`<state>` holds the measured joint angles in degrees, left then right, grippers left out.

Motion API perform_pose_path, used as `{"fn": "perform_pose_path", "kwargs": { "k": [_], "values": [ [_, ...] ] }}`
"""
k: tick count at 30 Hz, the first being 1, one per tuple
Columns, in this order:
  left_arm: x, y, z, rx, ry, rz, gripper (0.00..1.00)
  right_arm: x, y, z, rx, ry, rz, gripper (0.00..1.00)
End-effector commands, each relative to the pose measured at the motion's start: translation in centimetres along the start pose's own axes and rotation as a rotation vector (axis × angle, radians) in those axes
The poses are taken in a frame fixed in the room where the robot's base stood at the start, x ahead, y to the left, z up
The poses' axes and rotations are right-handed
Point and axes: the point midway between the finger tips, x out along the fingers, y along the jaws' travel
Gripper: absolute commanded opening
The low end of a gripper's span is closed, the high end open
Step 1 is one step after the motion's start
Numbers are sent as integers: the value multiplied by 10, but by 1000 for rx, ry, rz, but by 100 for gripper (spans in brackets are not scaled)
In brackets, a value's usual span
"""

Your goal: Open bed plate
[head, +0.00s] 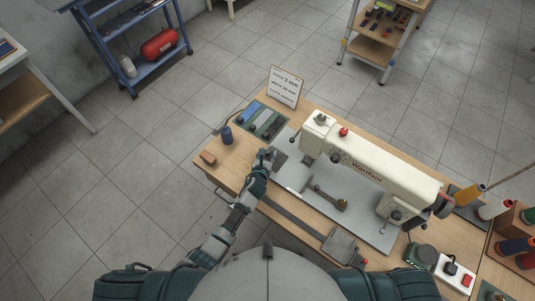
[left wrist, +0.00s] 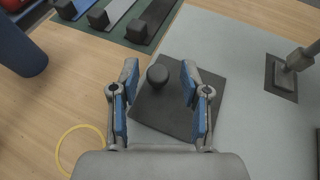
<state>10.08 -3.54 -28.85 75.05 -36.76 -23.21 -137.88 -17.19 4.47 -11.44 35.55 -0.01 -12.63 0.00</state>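The bed plate (left wrist: 180,108) is a dark square plate with a round black knob (left wrist: 157,75), lying flat at the left end of the grey sewing machine bed (head: 300,178). My left gripper (left wrist: 158,70) is open above the plate. Its blue-padded fingers stand on either side of the knob, with a gap to each. In the head view my left gripper (head: 267,157) reaches over this end of the bed and partly hides the plate. The cream sewing machine (head: 375,180) stands to the right. My right gripper is not in view.
A dark green tray (head: 262,122) with several knobbed strips lies behind the plate. A blue cylinder (head: 227,135) stands at left, and a yellow ring (left wrist: 80,150) lies on the wood. A sign (head: 285,86) stands at the back edge. Thread spools (head: 468,194) are at right.

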Motion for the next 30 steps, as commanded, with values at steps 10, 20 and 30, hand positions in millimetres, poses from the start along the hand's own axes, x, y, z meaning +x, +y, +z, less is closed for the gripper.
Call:
{"fn": "perform_pose_path", "kwargs": {
  "k": [10,20,30],
  "values": [
    [0,0,0,0,1,0,0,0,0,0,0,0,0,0],
    [17,47,10,10,-1,1,0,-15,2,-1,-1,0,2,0],
    [33,86,13,0,1,-1,0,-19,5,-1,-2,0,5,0]
  ]
}}
